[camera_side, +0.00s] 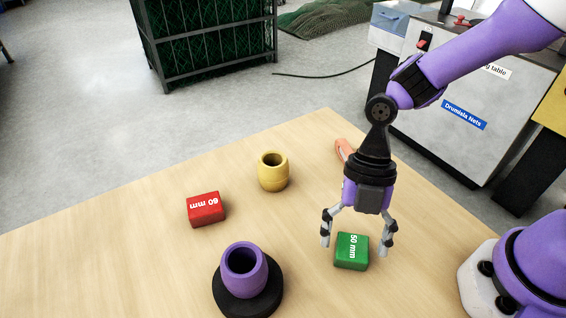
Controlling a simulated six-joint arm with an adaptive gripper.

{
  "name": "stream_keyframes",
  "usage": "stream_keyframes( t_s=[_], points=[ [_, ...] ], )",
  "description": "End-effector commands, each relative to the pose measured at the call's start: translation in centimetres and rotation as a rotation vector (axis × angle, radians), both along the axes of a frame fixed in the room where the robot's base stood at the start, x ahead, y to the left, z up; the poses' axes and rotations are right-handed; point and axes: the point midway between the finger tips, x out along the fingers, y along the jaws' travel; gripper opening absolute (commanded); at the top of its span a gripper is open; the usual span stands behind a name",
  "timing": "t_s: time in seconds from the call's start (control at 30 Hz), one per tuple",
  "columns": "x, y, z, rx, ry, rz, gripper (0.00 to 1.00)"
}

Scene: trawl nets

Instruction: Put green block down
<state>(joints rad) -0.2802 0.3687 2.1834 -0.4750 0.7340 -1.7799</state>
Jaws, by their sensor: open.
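The green block (351,252), marked "50 mm", sits on the wooden table in the lower right part of the side view. My gripper (355,243) points down over it with its two fingers spread wide. One finger is to the left of the block and the other to its right, with a visible gap on the left. The block appears to rest on the tabletop, with nothing gripping it.
A red block (206,209) marked "60 mm" lies to the left. A yellow cup (273,171) stands behind, and a purple cup (243,270) stands on a black round base (222,299). An orange object (344,149) lies behind my gripper. The table's left side is clear.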

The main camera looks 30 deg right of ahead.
Motion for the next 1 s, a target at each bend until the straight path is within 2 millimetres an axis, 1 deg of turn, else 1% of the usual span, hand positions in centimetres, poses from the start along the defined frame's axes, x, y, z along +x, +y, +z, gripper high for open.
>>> stream_keyframes(
  t_s=[0.3,0.4,0.5,0.57,0.63,0.67,0.77,0.8,0.87,0.9,0.97,1.0],
  points=[
    [2.1,-1.9,6.5,0.002,-0.008,-0.004,0.89],
    [2.6,-2.5,8.3,0.0,-0.007,-0.002,0.89],
    [3.0,-2.8,9.6,0.002,-0.004,-0.003,0.89],
    [3.1,-3.0,10.1,-0.001,-0.003,-0.007,0.89],
    [3.1,-3.3,10.7,-0.017,-0.009,-0.062,0.89],
    [3.2,-3.5,11.0,-0.03,-0.014,-0.115,0.89],
    [3.2,-4.5,12.3,-0.094,-0.041,-0.439,0.89],
    [3.2,-5.2,12.8,-0.119,-0.053,-0.624,0.89],
    [3.0,-6.5,13.6,-0.14,-0.07,-0.933,0.89],
    [2.9,-7.5,14.1,-0.141,-0.079,-1.143,0.89],
    [2.6,-9.1,14.6,-0.123,-0.085,-1.444,0.89],
    [2.4,-10.2,14.9,-0.097,-0.087,-1.629,0.89]
  ],
)
